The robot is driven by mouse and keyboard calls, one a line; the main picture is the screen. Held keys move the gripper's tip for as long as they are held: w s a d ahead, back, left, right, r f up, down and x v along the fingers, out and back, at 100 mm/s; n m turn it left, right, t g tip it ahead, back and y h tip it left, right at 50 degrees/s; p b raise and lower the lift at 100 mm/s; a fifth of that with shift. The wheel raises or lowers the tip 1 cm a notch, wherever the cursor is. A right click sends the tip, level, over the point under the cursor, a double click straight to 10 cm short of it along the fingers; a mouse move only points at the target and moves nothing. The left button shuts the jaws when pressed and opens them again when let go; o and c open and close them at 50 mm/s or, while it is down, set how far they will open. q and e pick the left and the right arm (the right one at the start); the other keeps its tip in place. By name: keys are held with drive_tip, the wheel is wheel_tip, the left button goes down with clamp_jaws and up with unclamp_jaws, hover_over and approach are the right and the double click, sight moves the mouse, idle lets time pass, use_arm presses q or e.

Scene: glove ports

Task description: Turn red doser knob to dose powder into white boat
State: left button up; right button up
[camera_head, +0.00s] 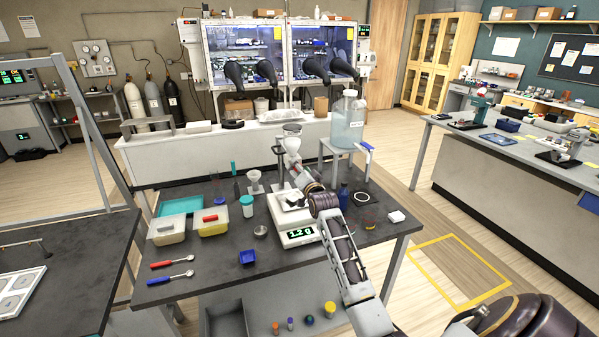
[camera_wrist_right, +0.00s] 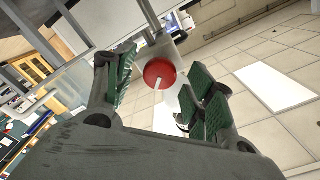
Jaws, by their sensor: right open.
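The red doser knob (camera_wrist_right: 160,72) is in the right wrist view, with a pale line across its face. My right gripper (camera_wrist_right: 160,80) is open, with a green-padded finger on each side of the knob and a visible gap to each. In the head view, my right gripper (camera_head: 297,172) is beside the doser (camera_head: 292,142) and hides the knob. The white boat (camera_head: 291,197) sits on the balance (camera_head: 296,226) below, partly hidden by my arm. The balance display reads 1.2 g. My left gripper is not in view.
A large clear bottle (camera_head: 347,122) stands on a white stand behind my right wrist. A blue bottle (camera_head: 343,197) is to its front.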

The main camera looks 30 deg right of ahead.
drive_tip(key=v, duration=1.2)
idle(0.6)
drive_tip(key=shift+f, duration=0.1)
idle(0.4)
